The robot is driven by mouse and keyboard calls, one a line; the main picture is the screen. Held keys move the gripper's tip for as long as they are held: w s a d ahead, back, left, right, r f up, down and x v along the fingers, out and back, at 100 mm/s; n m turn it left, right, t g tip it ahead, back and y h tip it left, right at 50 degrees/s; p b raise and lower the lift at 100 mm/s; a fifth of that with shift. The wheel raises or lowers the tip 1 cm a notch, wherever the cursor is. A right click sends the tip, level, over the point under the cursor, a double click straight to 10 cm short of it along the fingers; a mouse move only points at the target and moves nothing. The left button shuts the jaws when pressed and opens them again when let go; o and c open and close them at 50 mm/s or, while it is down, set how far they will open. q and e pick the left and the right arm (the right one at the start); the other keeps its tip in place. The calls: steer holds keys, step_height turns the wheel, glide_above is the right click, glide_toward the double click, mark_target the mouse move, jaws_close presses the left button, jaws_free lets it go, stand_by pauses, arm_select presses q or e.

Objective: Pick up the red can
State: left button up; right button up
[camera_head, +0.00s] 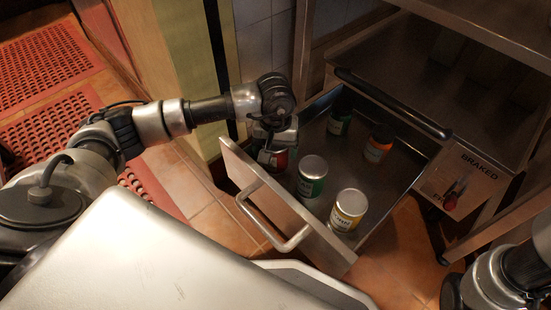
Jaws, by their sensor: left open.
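The red can (278,161) stands in the near left part of an open metal drawer (385,190), and its upper part is largely hidden by my left gripper. My left gripper (270,152) points down at the can, with its fingers open around or just beside it; the exact contact is hidden. Part of my right arm shows at the lower right edge, but its gripper is out of the picture.
The drawer also holds a green can (311,182), a yellow can (346,214), an orange can (379,146) and a dark green can (339,122). The drawer front's handle (284,238) faces me. A metal shelf (490,30) overhangs the back right.

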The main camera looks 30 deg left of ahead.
arm_select(q)
steer(key=shift+r, duration=0.1)
steer(key=c, duration=0.9)
